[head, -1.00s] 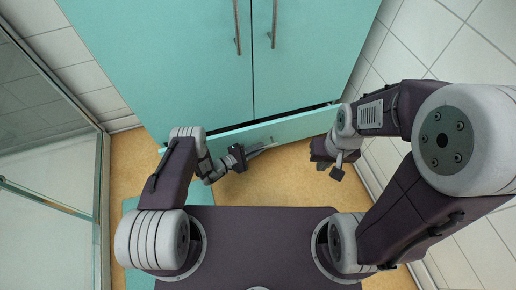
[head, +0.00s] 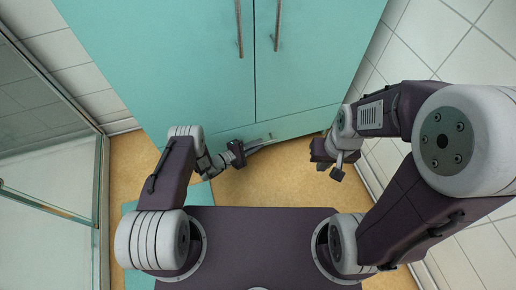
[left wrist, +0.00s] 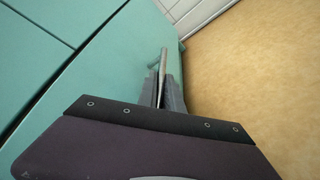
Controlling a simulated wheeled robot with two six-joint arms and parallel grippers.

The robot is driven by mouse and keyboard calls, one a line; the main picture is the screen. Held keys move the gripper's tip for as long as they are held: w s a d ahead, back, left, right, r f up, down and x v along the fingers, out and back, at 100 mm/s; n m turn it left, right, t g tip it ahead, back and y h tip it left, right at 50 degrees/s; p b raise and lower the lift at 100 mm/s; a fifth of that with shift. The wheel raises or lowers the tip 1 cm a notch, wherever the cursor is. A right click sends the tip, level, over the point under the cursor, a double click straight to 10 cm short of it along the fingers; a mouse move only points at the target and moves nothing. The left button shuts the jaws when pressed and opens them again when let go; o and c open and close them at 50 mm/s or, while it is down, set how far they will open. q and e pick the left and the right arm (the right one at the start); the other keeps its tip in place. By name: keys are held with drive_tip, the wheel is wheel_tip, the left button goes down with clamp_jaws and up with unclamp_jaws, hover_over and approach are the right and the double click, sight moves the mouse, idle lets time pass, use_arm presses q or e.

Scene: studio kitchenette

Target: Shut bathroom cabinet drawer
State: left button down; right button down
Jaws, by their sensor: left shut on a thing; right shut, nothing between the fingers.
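The teal bathroom cabinet drawer (head: 300,124) is the low panel beneath the two tall doors. In the head view its front looks flush or almost flush with the cabinet; the left wrist view shows a thin dark seam along the drawer front (left wrist: 100,85). My left gripper (head: 262,143) is at the drawer front, its fingers shut on the metal bar handle (left wrist: 163,62). The fingers hide part of the handle. My right gripper (head: 338,172) is shut and empty, apart from the drawer, near its right end above the floor.
The cabinet doors (head: 165,65) above are shut, with two vertical bar handles (head: 239,28). A tiled wall (head: 440,50) stands close on the right. A glass shower screen (head: 45,150) is on the left. Tan floor (head: 270,180) lies clear before the drawer.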

use_arm(q)
drive_tip(key=shift+w+a, duration=0.15)
drive_tip(key=shift+w, duration=0.1)
drive_tip(key=c, duration=1.5)
unclamp_jaws()
drive_tip(key=shift+s+r, duration=0.1)
drive_tip(key=p+v, duration=0.5)
drive_tip(key=v, duration=0.4)
